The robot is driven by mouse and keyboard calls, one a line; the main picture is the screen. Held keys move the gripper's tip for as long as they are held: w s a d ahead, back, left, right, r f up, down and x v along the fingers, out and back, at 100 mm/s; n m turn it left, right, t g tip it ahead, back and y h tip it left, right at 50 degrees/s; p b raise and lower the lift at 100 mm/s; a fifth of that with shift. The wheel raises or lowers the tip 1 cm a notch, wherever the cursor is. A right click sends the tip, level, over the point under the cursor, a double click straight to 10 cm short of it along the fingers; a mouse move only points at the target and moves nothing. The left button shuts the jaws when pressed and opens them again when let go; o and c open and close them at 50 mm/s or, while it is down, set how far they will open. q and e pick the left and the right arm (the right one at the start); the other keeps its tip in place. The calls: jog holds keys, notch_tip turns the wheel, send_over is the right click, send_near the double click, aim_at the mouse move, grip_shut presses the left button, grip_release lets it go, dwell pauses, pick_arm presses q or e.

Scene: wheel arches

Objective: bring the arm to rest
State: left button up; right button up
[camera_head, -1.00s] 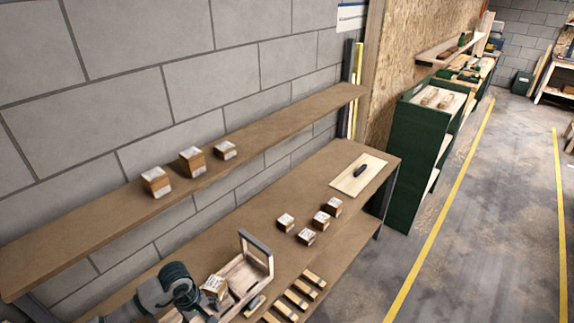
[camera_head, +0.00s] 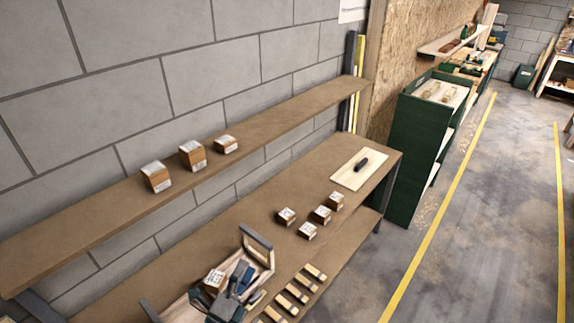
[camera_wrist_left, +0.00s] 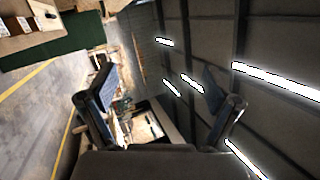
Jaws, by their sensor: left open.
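My left gripper (camera_head: 238,272) is at the bottom of the head view, in front of the wooden carrier on the bench. Its dark blue-grey fingers point up and away. In the left wrist view the gripper (camera_wrist_left: 157,100) has its two fingers wide apart, with nothing between them. That view looks out at the room, with lit ceiling strips at right. The rest of my left arm is mostly out of the head view. My right gripper is not in view.
The wooden carrier (camera_head: 259,255) with a dark handle holds a small box (camera_head: 215,280). Several boxes stand on the bench (camera_head: 210,235) and three on the shelf (camera_head: 110,205) above. Wood strips (camera_head: 297,293) lie right of the carrier. A pale board (camera_head: 350,178) lies at the far end.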

pick_arm(q)
jog(key=s+a+f+n+g+y, duration=0.25)
jog(key=a+f+n+y, duration=0.25)
jog(key=f+n, duration=0.35)
jog(key=s+a+f+n+g+y, duration=0.2)
jog(key=a+f+n+g+y, duration=0.3)
jog(key=f+n, duration=0.4)
jog(key=s+f+n+g, duration=0.6)
jog(key=s+f+g, duration=0.5)
jog(key=s, duration=0.8)
notch_tip(320, 180, down, 29)
jog(key=s, duration=0.1)
jog(key=s+a+f, duration=0.3)
jog(key=s+f, duration=1.2)
jog(key=s, duration=0.3)
jog(key=shift+a+f+m, duration=0.15)
jog(key=shift+f+m, duration=0.2)
jog(key=shift+m, duration=0.1)
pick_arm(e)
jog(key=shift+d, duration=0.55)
